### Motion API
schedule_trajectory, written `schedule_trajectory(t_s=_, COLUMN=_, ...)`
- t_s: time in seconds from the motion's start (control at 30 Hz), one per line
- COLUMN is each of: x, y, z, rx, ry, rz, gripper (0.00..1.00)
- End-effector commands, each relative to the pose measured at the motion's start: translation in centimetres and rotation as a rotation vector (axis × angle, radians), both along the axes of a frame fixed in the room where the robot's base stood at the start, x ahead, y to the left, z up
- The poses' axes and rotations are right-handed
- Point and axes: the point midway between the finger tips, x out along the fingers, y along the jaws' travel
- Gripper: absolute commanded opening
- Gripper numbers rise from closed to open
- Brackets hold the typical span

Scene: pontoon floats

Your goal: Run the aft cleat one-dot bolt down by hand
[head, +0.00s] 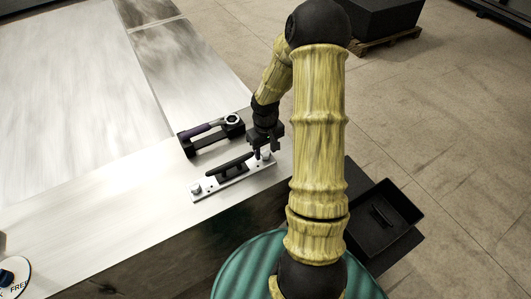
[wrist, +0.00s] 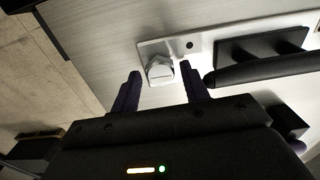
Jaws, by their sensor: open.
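A black cleat (head: 228,172) sits on a pale metal base plate (head: 237,181) near the edge of the deck. A bolt (head: 197,188) stands at the plate's left end and another bolt (head: 266,156) at its right end. My gripper (head: 262,150) is over the right end. In the wrist view, my open gripper (wrist: 160,75) has its two purple fingers either side of a silver hex bolt head (wrist: 160,70), with visible gaps. The head stands proud of the plate (wrist: 183,44). I cannot make out any dot marks. The bolt's shank is hidden.
A ratchet wrench (head: 205,130) lies in a black holder (head: 190,148) just behind the cleat. A black tray (head: 408,200) with a small dark item is off the deck at right. A dial labelled FREE (head: 8,278) is at lower left. The deck left of the cleat is clear.

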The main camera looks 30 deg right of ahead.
Motion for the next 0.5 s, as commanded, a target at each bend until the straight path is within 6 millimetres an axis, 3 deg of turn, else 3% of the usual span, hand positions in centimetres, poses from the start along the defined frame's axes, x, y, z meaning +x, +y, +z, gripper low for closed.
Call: schedule_trajectory(t_s=0.5, x=-0.12, y=0.07, z=0.43, rx=0.003, ry=0.003, rz=0.655, gripper=0.47)
